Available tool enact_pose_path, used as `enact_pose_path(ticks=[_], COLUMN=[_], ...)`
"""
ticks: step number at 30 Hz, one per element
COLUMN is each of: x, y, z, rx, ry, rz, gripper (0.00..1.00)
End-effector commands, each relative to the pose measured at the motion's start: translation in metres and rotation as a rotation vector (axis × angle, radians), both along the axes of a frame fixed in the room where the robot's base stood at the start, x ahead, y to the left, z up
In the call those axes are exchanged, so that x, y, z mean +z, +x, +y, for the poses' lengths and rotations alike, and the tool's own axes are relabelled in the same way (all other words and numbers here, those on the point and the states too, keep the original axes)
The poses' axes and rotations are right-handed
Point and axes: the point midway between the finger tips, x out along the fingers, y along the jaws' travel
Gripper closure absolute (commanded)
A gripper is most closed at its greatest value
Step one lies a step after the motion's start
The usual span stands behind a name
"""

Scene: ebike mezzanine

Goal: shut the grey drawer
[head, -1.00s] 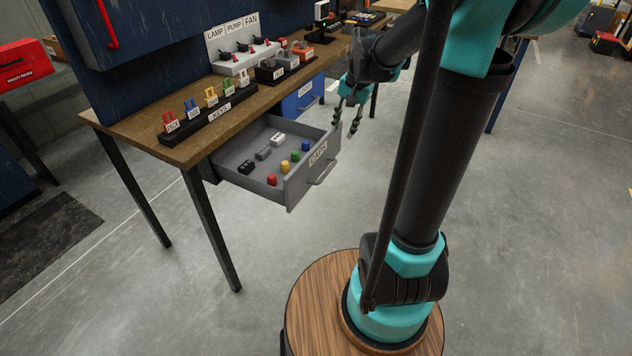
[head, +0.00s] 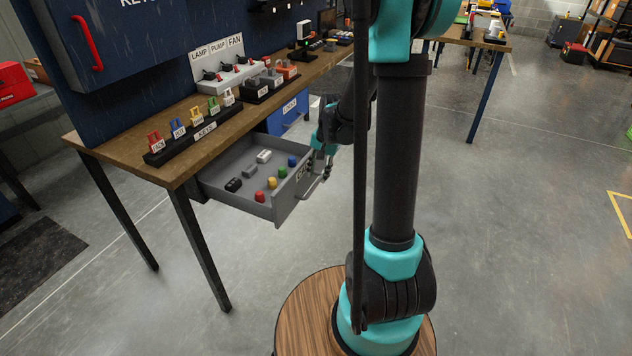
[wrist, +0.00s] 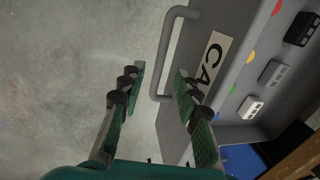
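The grey drawer (head: 285,208) stands open under the wooden bench in the head view. It holds several small coloured caps and some black, grey and white blocks. In the wrist view its front panel (wrist: 232,18) carries a partly hidden label and a grey bar handle (wrist: 171,50). My gripper (head: 318,170) is at the drawer front, by the handle and in front of the label. In the wrist view my gripper (wrist: 158,75) has its two fingers apart. The near end of the handle shows between them; I cannot tell whether they touch it.
A blue drawer (head: 290,115) is under the bench behind the grey one. The bench leg (head: 203,250) stands left of the drawer. Floor to the right is open.

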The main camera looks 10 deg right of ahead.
Motion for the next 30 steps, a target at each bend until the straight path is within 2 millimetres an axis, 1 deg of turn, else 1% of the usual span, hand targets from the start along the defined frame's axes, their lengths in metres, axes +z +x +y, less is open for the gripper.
enact_pose_path(ticks=[1,3,9,14,22,30], x=[-0.008,-0.018,-0.035,-0.041,-0.041,-0.041], y=[0.001,0.002,0.004,0.005,0.005,0.005], z=[0.001,0.003,0.006,0.006,0.007,0.007], rx=[0.001,0.001,0.001,0.001,0.001,0.000], ry=[0.000,0.000,0.000,0.000,0.000,0.000], rz=[0.000,0.000,0.000,0.000,0.000,0.000], gripper=[0.67,0.67,0.67,0.67,0.67,1.00])
